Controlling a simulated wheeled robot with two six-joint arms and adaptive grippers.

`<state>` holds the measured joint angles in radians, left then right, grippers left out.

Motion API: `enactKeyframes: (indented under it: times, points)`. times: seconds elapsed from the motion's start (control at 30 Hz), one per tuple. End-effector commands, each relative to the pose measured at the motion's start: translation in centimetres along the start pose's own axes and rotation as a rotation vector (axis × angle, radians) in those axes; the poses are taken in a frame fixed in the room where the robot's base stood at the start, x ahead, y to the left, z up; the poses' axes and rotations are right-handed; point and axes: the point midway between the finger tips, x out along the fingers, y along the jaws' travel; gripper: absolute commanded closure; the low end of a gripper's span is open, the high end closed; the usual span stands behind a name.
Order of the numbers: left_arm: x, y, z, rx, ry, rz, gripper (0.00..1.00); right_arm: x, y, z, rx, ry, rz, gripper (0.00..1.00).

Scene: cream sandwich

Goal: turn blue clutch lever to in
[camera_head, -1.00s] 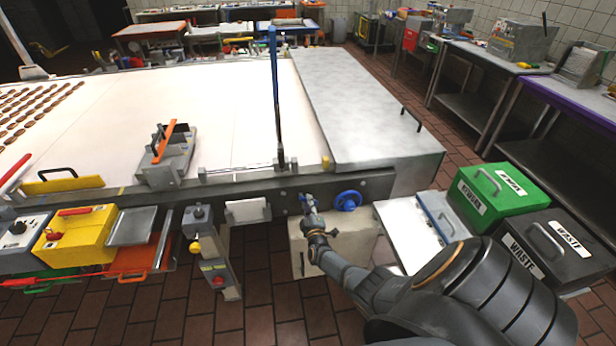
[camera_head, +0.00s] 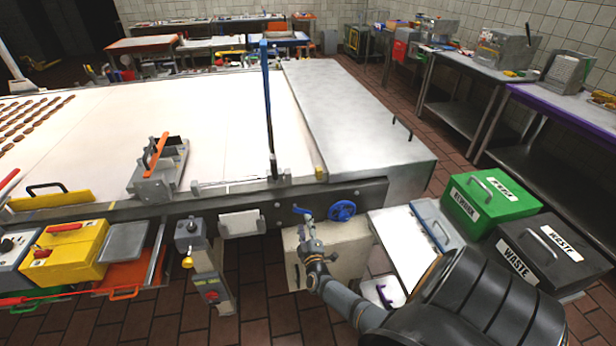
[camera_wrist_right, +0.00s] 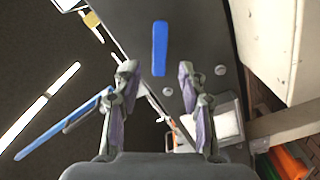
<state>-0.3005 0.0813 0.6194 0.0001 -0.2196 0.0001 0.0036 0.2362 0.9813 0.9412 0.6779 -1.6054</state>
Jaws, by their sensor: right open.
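A short blue lever (camera_head: 302,210) sits on the dark side rail of the machine, left of a blue handwheel (camera_head: 342,211). I take it to be the clutch lever; no in or out marking is readable. In the right wrist view the blue lever (camera_wrist_right: 160,48) is a plain bar just beyond the fingertips, roughly in line with the gap between them. My right gripper (camera_wrist_right: 156,72) is open and empty, with the fingers apart on either side. In the head view my right gripper (camera_head: 311,238) is just below the lever. Contact cannot be told. My left gripper is not in view.
A tall blue-topped lever (camera_head: 266,90) rises behind the rail. A pale box (camera_head: 345,255) stands under the handwheel. A grey control post (camera_head: 205,270) is to the left. A green bin (camera_head: 490,205) and a black waste bin (camera_head: 555,262) are on the right.

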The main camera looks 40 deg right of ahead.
Motion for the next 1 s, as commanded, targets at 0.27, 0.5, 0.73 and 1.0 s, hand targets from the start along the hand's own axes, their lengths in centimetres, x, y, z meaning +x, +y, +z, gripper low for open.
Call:
enactKeyframes:
  times: [0.27,0.5,0.73,1.0]
  points:
    - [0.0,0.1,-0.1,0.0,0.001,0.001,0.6,-5.6,-0.1,0.0,0.0,-0.001,-0.001,0.58]
    - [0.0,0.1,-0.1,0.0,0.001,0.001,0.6,-6.5,0.0,0.0,-0.001,0.0,0.0,0.58]
    - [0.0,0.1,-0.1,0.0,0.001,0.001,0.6,-6.5,0.0,0.0,-0.001,0.0,0.0,0.58]
    - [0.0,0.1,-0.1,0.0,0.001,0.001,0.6,-6.7,-0.5,0.1,0.005,0.003,-0.016,0.58]
